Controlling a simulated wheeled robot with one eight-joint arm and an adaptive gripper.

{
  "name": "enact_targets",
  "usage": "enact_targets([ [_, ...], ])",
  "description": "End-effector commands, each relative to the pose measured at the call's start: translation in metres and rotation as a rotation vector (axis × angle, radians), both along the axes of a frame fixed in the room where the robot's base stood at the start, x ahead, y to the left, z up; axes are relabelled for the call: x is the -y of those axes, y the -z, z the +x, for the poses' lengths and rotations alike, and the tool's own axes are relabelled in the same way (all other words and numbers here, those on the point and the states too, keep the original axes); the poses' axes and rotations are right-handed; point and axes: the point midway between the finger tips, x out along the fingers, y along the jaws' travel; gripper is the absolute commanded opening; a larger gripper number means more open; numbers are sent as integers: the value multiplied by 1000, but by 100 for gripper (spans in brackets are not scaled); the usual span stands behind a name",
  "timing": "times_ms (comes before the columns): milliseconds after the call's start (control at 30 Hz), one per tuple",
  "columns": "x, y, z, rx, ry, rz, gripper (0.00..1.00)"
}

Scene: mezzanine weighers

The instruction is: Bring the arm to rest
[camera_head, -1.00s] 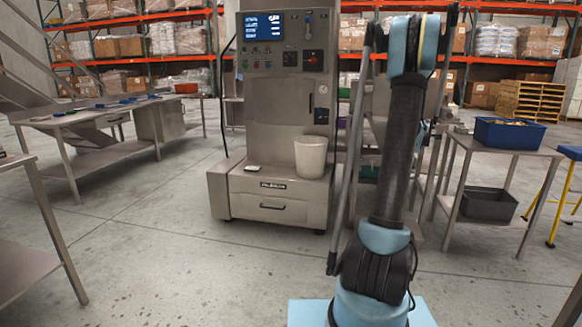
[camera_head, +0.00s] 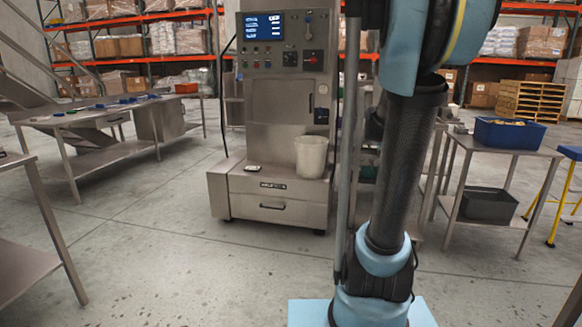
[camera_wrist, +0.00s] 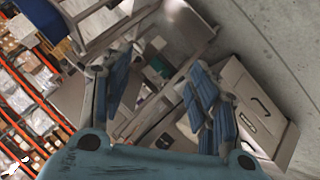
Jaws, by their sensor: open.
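My arm stands upright in the right half of the head view, its upper part running out of the top of the picture. My gripper is out of the head view. In the wrist view my gripper (camera_wrist: 158,98) shows with its two blue-padded fingers well apart and nothing between them. The wrist view is steeply tilted. Beyond the fingers lie the steel tables and part of the machine's base with its drawer (camera_wrist: 262,110). No object is held.
A steel machine (camera_head: 283,110) with a screen stands ahead, a white bin (camera_head: 311,157) on its ledge. A table (camera_head: 497,146) at right bears a blue crate (camera_head: 510,134), with a dark bin (camera_head: 489,205) below. A long bench (camera_head: 95,160) stands at left. The floor between is clear.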

Motion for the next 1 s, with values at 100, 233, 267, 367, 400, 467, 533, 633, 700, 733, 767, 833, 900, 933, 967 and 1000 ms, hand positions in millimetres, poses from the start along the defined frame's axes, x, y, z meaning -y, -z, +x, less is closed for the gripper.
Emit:
enact_targets([
  [100,-29,15,-38,-40,9,75,55],
  [233,-58,34,-77,-88,21,158,55],
  [267,-65,38,-86,-99,23,177,55],
  [367,-86,54,-117,-140,30,238,55],
  [400,-94,60,-130,-158,32,263,55],
  [467,-107,70,-149,-185,36,297,55],
  [533,-121,82,-171,-217,40,338,55],
  [633,-140,99,-202,-267,43,394,55],
  [700,-153,111,-225,-303,45,432,55],
  [733,-158,117,-234,-318,45,447,55],
  [767,-163,122,-243,-334,45,462,55],
  [833,-173,133,-262,-368,46,494,55],
  [900,-182,142,-279,-399,47,520,55],
  [933,-185,145,-284,-409,47,530,55],
  [967,-187,148,-289,-419,47,537,55],
  [1000,-189,152,-295,-431,48,547,55],
])
